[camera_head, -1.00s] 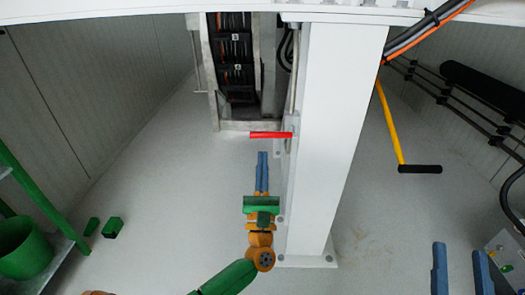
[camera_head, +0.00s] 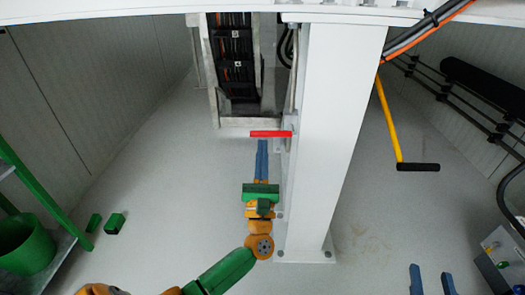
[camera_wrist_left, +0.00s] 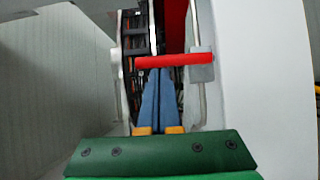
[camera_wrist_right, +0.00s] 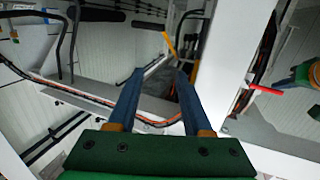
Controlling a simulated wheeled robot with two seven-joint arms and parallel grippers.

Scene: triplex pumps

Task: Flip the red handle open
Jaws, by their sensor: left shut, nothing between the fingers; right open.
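The red handle (camera_head: 271,134) sticks out to the left from a grey mount on the white post, lying level. It also shows in the left wrist view (camera_wrist_left: 173,61), joined to a grey block at its right end. My left gripper (camera_head: 262,144) is shut and empty, its blue fingertips just below the handle. In the left wrist view the fingertips (camera_wrist_left: 159,72) come up to the handle's lower edge; I cannot tell whether they touch. My right gripper (camera_head: 431,270) is open and empty at the lower right. The handle shows small at the right of the right wrist view (camera_wrist_right: 266,88).
The white post (camera_head: 327,120) stands right of my left gripper. A cable rack (camera_head: 236,60) is behind the handle. A yellow bar with a black grip (camera_head: 391,120) hangs to the right. A green bucket (camera_head: 24,246) is at lower left. The floor between is mostly clear.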

